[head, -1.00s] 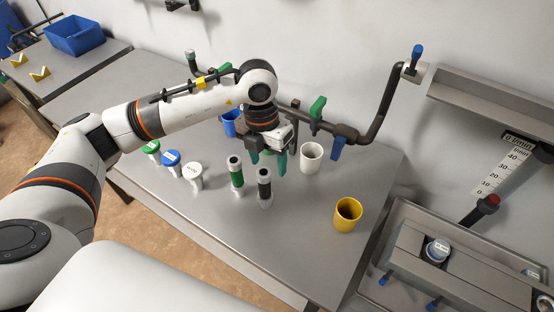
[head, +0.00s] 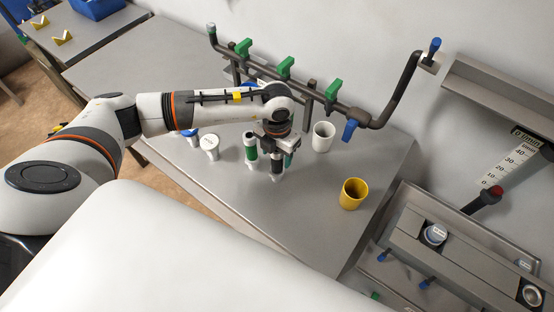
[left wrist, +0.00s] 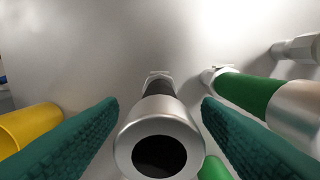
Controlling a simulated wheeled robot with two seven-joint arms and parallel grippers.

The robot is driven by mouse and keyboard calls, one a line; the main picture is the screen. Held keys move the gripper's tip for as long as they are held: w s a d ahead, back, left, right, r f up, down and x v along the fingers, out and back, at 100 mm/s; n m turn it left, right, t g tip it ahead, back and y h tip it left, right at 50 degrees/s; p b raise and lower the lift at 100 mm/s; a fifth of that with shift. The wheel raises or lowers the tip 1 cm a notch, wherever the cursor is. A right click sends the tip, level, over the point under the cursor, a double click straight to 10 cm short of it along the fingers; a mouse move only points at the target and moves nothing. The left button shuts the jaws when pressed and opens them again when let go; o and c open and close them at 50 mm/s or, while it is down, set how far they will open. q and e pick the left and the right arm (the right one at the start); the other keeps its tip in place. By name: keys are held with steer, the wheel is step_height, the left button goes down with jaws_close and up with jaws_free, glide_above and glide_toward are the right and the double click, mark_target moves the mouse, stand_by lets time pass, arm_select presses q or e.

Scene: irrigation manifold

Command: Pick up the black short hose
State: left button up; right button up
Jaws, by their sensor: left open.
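The black short hose (head: 277,165) stands upright on the metal table, with silver end fittings. In the left wrist view, its round open silver end (left wrist: 158,138) faces the camera, between the two green finger pads. My left gripper (head: 274,150) is right above and around the top of this hose in the head view. Its jaws are open, with a pad on each side of the hose and a gap visible. The green short hose (head: 251,152) stands just left of it; it also shows at right in the left wrist view (left wrist: 248,92). My right gripper is not seen.
A white cup (head: 323,137) stands behind right, and a yellow cup (head: 353,194) farther right. A pipe manifold with green valves (head: 333,90) runs along the back. The table's front right is clear.

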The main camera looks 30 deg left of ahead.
arm_select(q)
steer(key=shift+f, duration=0.5)
steer(key=shift+c, duration=0.2)
steer(key=c, duration=1)
